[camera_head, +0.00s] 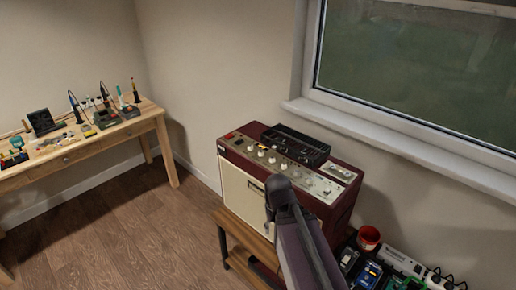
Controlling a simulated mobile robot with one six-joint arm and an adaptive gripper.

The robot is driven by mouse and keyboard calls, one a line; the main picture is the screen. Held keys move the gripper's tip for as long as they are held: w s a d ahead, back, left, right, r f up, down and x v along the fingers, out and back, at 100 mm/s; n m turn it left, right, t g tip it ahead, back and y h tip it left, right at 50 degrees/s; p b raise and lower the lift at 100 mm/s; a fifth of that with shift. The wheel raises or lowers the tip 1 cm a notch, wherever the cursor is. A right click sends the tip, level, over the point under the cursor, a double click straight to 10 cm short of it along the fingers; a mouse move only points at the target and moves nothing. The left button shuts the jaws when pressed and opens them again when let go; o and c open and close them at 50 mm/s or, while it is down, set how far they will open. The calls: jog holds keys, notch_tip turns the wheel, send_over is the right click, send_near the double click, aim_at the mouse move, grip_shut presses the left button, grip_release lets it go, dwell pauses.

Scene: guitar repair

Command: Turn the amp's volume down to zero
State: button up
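The amp (242,188) is a dark red cabinet with a cream front, standing on a small wooden stand. Its control panel (246,147) runs along the upper front edge and carries several pale knobs (261,153). The knob labels and pointer positions are too small to read, so I cannot tell which is the volume or where it is set. My dark arm rises from the bottom in front of the amp's right half and covers part of its front and panel edge. I cannot make out my gripper's fingers.
A black open tray (295,145) sits on top of the amp. A wooden workbench (150,112) with several tools stands at the left. A red pot (368,236), pedals (369,274) and a power strip (402,260) are at the lower right. The floor (130,225) between bench and amp is clear.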

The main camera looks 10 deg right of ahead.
jog(key=shift+o, duration=0.4)
notch_tip(320, 180, up, 24)
jog(key=m+p, duration=0.8)
jog(key=p, duration=1.6)
send_over(261, 152)
jog(key=shift+w, duration=0.15)
jog(key=shift+f, duration=0.2)
notch_tip(261, 152, down, 13)
jog(key=b, duration=1.3)
jog(key=shift+f+b, duration=0.2)
jog(key=shift+b, duration=0.2)
grip_shut()
